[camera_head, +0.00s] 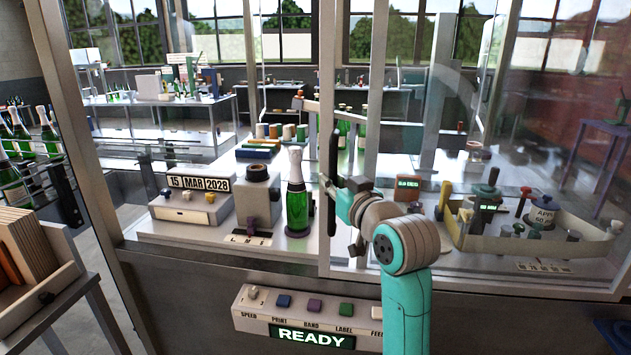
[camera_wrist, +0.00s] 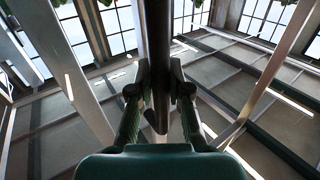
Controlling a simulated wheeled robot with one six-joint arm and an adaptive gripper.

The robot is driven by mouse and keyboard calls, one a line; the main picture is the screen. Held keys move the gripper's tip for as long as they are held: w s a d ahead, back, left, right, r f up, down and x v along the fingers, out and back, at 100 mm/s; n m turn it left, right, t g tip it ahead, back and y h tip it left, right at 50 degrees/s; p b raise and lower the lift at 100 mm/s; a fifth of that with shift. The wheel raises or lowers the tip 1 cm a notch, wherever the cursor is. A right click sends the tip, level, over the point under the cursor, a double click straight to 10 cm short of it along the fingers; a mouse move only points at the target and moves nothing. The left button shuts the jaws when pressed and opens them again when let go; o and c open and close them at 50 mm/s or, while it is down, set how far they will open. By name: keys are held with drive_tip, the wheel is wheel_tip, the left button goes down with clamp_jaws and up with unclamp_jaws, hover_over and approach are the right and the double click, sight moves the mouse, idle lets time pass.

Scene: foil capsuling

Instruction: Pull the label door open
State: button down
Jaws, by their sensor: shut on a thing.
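The label door is a clear panel in a pale metal frame (camera_head: 374,85) at the front of the machine, right of the middle in the head view. A dark upright bar handle (camera_head: 333,165) stands on its left edge. In the wrist view the dark handle (camera_wrist: 158,50) runs between the two fingers of my gripper (camera_wrist: 160,88), with a finger on each side. My wrist hides part of the door's lower frame.
Behind the front, left of the handle, stand a green bottle (camera_head: 298,205), a grey block unit (camera_head: 258,195) and a date unit (camera_head: 190,205). A beige tray (camera_head: 530,248) sits right. A button panel (camera_head: 310,315) reading READY is below. A bottle rack is far left.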

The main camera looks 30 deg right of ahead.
drive_tip(key=shift+d, duration=0.15)
drive_tip(key=c, duration=1.1)
unclamp_jaws()
drive_tip(key=shift+s, duration=0.1)
drive_tip(key=s, duration=0.7)
drive_tip(key=shift+s+a, duration=0.2)
drive_tip(key=shift+a, duration=0.05)
